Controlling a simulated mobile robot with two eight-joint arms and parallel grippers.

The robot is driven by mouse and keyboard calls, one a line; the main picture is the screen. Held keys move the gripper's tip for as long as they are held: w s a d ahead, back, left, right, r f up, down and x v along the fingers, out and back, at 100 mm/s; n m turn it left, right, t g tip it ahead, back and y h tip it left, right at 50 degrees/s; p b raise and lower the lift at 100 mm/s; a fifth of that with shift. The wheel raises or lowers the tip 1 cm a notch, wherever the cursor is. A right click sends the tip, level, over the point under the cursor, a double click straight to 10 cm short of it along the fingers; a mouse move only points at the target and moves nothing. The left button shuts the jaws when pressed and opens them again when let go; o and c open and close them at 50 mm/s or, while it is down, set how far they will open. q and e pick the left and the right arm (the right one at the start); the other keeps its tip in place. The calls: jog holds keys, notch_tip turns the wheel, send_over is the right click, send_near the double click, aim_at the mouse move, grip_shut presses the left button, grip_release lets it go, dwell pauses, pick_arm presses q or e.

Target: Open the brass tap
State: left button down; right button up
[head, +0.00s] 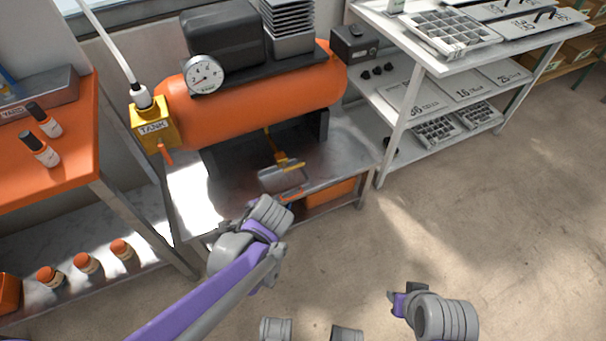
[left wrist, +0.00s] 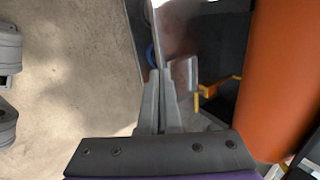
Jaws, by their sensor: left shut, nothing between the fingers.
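The brass tap (head: 287,163) is under the orange tank, at the end of a thin brass pipe that comes down from it. It also shows in the left wrist view (left wrist: 212,90), to the right of my left gripper's fingers. My left gripper (left wrist: 162,76) is shut and empty, with its fingertips beside the tap and apart from it. In the head view my left wrist hides part of this area. My right gripper (head: 396,300) is at the lower right, away from the tap, with its fingers unclear.
The orange tank (head: 270,99) with a gauge (head: 204,74) stands on a metal bench (head: 345,150). A yellow TANK block (head: 153,124) is at its left end. An orange-topped table (head: 60,178) stands left and a shelf rack (head: 397,130) right. The floor at right is clear.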

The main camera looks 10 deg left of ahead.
pick_arm(q)
jog(key=w+d+f+m+t+y, duration=0.3)
jog(key=w+d+f+m, duration=0.35)
jog(key=w+m, duration=0.4)
jog(key=w+d+f+m+t+p, duration=0.1)
jog(key=w+d+f+m+t, duration=0.2)
jog(key=d+f+m, duration=0.3)
jog(key=d+m, duration=0.1)
jog(key=d, duration=0.2)
jog(key=shift+f+t+y, duration=0.2)
jog(key=shift+t+y, duration=0.1)
jog(key=shift+w+a, duration=0.1)
jog(key=shift+w+a+b, duration=0.1)
jog(key=shift+w+a, duration=1)
jog(key=shift+w, duration=0.5)
jog(key=shift+w+a+b, duration=0.15)
jog(key=shift+w+a, duration=0.9)
jog(key=shift+w, duration=0.55)
jog(key=shift+w+a+b, duration=0.1)
jog(key=shift+w+a, duration=1)
jog(key=shift+w, duration=0.5)
